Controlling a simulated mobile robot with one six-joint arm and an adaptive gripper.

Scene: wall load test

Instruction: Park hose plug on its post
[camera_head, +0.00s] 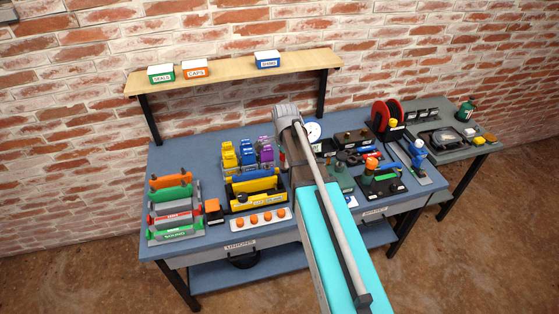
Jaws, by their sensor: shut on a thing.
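My gripper does not show; my own arm runs up the middle of the view and covers the part of the bench behind it. I cannot make out the hose plug for certain, or what my gripper holds. To the right of my arm, an orange-topped fitting (371,164) stands upright on a dark block with small parts. Farther right, a blue-topped upright piece (417,148) stands on a grey plate (419,174). I cannot tell which upright is the plug's post.
A red reel (380,116) stands at the bench's back right. Colored racks (175,231) and a strip with orange caps (258,220) fill the left. A side table (483,149) adjoins the blue bench (190,150).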

